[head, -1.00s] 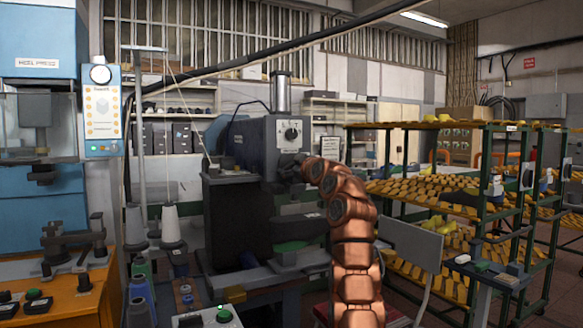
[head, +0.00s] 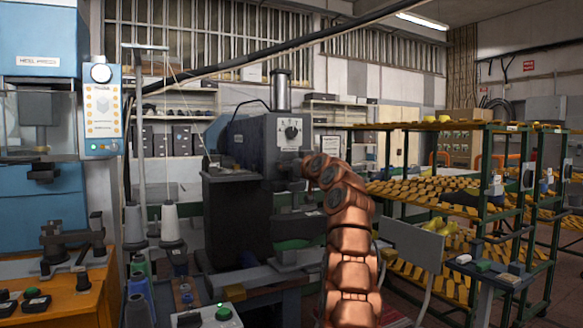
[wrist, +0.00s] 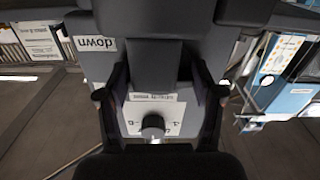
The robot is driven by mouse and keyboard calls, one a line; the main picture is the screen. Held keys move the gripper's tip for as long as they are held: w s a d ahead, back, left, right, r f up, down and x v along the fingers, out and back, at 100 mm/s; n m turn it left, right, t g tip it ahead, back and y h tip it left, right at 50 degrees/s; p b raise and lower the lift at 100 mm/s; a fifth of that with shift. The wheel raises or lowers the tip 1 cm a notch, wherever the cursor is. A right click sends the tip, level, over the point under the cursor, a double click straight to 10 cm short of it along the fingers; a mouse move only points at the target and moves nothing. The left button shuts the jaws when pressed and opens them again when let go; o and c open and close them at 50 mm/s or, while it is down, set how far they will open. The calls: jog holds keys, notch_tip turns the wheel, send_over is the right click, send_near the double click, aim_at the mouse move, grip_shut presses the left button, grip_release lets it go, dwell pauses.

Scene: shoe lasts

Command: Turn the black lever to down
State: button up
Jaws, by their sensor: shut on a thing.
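The grey machine (head: 250,140) stands mid-view in the head view, with a dial knob (head: 291,132) on its front panel. My gripper (head: 290,170) is at the machine's front, below the dial. In the wrist view my gripper (wrist: 160,95) has a finger on each side of a dark block, which looks like the black lever (wrist: 152,65), and is shut on it. The lever's exact angle is hard to tell. A "down" label (wrist: 95,44) shows upside down at upper left. The dial knob (wrist: 152,126) shows beyond the fingers on its light plate.
A green rack (head: 487,165) with yellow shoe lasts stands to the right. Thread spools (head: 170,222) stand to the left of the machine. A blue press (head: 40,130) and an orange bench (head: 75,295) are at far left. A grey panel (head: 411,243) is right of my arm.

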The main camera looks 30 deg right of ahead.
jog(key=shift+a+m, duration=0.1)
jog(key=shift+m, duration=0.2)
jog(key=shift+r+m, duration=0.1)
jog(key=shift+m, duration=0.2)
jog(key=shift+m+p, duration=0.3)
jog(key=shift+m, duration=0.7)
jog(key=shift+r+m+p, duration=0.1)
jog(key=shift+m+p, duration=0.2)
jog(key=shift+m, duration=0.3)
jog(key=shift+m+p, duration=0.8)
jog(key=shift+m, duration=0.9)
jog(key=o, duration=1.1)
jog(key=shift+o, duration=0.2)
